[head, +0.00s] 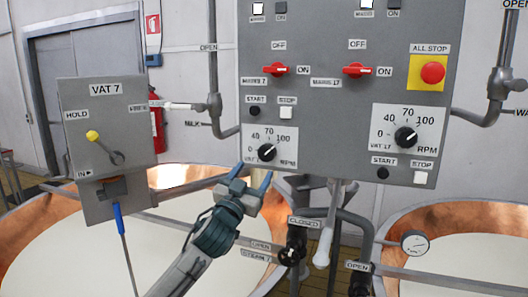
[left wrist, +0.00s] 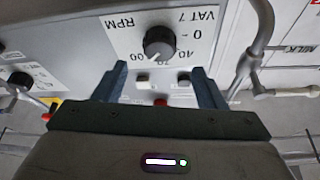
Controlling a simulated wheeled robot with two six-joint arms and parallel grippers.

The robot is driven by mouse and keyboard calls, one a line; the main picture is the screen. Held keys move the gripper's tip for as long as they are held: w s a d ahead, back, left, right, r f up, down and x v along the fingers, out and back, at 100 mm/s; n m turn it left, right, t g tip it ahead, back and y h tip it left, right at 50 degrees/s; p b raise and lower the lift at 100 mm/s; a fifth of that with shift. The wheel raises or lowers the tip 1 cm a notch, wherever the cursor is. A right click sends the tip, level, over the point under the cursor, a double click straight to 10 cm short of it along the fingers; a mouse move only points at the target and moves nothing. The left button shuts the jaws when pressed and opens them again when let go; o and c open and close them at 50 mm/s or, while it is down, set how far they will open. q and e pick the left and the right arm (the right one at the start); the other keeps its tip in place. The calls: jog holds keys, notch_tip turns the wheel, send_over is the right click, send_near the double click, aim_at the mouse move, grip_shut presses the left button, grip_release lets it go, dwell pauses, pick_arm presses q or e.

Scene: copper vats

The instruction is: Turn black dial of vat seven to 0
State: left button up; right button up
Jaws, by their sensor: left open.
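The black dial of vat 7 (head: 266,152) is a round knob on a white plate marked 0 to 100 and RPM, low on the grey control panel. It also shows upside down in the left wrist view (left wrist: 159,43). I cannot tell its exact setting. My left gripper (head: 254,170) is just below the dial, pointing up at the panel. Its two fingers (left wrist: 158,70) are apart with nothing between them, and the dial lies beyond the tips, apart from them as far as I can see. My right gripper is in neither view.
A similar vat 17 dial (head: 405,137) sits to the right. Red switches (head: 276,69) are above, and a red all-stop button (head: 433,72) is at upper right. The VAT 7 box (head: 105,125) is at left. Pipes and a white-handled lever (head: 323,245) are below the panel.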

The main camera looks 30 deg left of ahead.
aim_at(265, 155)
pick_arm(q)
jog(key=p+x, duration=0.3)
jog(key=x, duration=0.3)
jog(key=shift+w+r, duration=0.2)
jog(key=shift+r, duration=0.05)
jog(key=shift+w+a+p, duration=0.1)
jog(key=shift+w+p, duration=0.35)
jog(key=shift+w, duration=0.2)
jog(key=shift+c, duration=0.5)
